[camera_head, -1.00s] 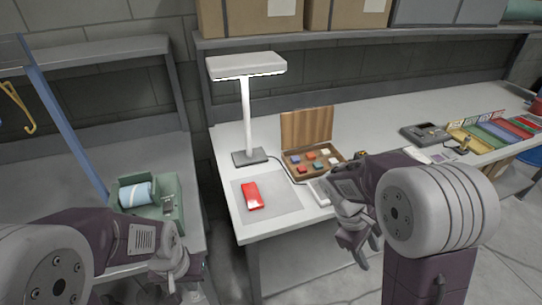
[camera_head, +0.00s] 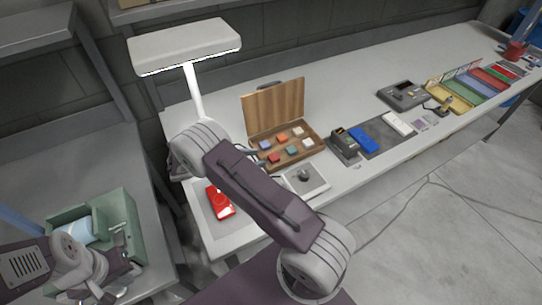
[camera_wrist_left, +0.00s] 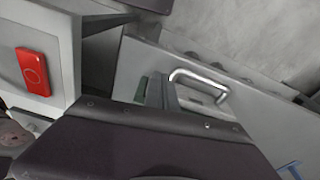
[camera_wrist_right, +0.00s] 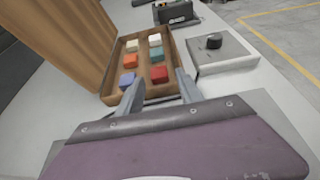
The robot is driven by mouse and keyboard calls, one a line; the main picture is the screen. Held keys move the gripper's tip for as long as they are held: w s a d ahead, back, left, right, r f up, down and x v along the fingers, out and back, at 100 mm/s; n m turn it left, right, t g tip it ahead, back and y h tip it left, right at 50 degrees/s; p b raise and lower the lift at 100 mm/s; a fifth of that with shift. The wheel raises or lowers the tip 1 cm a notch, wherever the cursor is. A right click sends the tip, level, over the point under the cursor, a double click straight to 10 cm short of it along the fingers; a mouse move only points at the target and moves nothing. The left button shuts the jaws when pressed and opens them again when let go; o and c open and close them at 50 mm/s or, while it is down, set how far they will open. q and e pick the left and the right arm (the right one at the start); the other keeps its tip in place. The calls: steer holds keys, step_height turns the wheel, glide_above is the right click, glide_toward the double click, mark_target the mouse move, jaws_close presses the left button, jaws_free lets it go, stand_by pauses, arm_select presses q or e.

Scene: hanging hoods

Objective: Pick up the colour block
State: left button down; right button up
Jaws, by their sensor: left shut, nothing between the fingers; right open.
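Several small colour blocks sit in an open wooden case on the bench (camera_head: 355,85). They include a red block (camera_wrist_right: 159,75), a blue block (camera_wrist_right: 127,79), an orange block (camera_wrist_right: 130,61), a teal block (camera_wrist_right: 156,53) and white blocks (camera_wrist_right: 154,40). My right gripper (camera_wrist_right: 160,92) is open and empty, its fingers at the near end of the case (camera_wrist_right: 111,74), close to the red and blue blocks. My left gripper (camera_head: 112,282) is shut and empty, low at the left near a green box.
The case's upright lid (camera_head: 275,108) stands behind the blocks. A lamp (camera_head: 185,45) and a red device (camera_head: 219,202) are at the bench's left end. A knob panel (camera_wrist_right: 219,54) lies beside the case. The green box (camera_head: 125,225) sits on the left bench.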

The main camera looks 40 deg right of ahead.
mark_target(277, 155)
steer(key=x, duration=0.3)
steer(key=shift+w+d+f+p, duration=0.15)
steer(key=shift+d+f+p, duration=0.1)
steer(key=shift+d+p, duration=0.15)
steer(key=x, duration=0.2)
steer(key=p+x, duration=0.1)
steer(key=x, duration=0.2)
steer(key=shift+w+f, duration=0.1)
steer(key=shift+f, duration=0.15)
steer(key=shift+c, duration=1)
jaws_close()
